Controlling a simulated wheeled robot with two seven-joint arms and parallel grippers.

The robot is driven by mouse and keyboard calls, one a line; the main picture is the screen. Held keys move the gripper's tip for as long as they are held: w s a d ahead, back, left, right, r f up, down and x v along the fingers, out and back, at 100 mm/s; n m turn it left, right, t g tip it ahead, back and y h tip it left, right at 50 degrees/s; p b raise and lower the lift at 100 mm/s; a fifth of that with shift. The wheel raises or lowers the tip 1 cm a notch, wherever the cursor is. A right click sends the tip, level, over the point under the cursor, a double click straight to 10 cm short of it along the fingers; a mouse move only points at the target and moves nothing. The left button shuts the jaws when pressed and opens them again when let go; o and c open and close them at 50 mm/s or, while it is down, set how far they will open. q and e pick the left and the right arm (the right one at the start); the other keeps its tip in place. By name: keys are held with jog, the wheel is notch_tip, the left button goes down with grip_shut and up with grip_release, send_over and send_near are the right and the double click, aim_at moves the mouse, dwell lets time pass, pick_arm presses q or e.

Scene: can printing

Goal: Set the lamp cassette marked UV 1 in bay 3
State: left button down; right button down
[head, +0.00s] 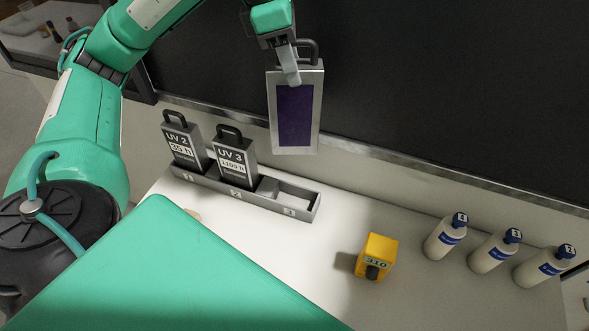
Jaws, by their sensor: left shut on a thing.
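No marking shows on the side facing me. The rack (258,205) has numbered bays. The cassette marked UV 2 (184,142) stands in the leftmost bay, and the cassette marked UV 3 (235,160) stands in the middle one. Bay 3 (289,196), at the right end, is empty. My right gripper is not in view.
A yellow box (376,257) showing 310, with a dark knob, stands on the white table (300,261) right of the rack. Three white bottles (493,251) with blue labels stand farther right. A dark panel with a metal lower edge (390,170) rises behind the table.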

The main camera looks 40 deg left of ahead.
aim_at(291, 138)
pick_arm(q)
notch_tip(291, 138, down, 17)
jog(key=m+g+p, duration=0.1)
jog(key=m, duration=0.3)
jog(key=shift+f+m+h, duration=0.3)
jog(key=shift+f, duration=0.4)
notch_tip(291, 138, down, 3)
jog(key=shift+r+p, duration=0.1)
jog(key=shift+p, duration=0.45)
jog(key=shift+f, duration=0.3)
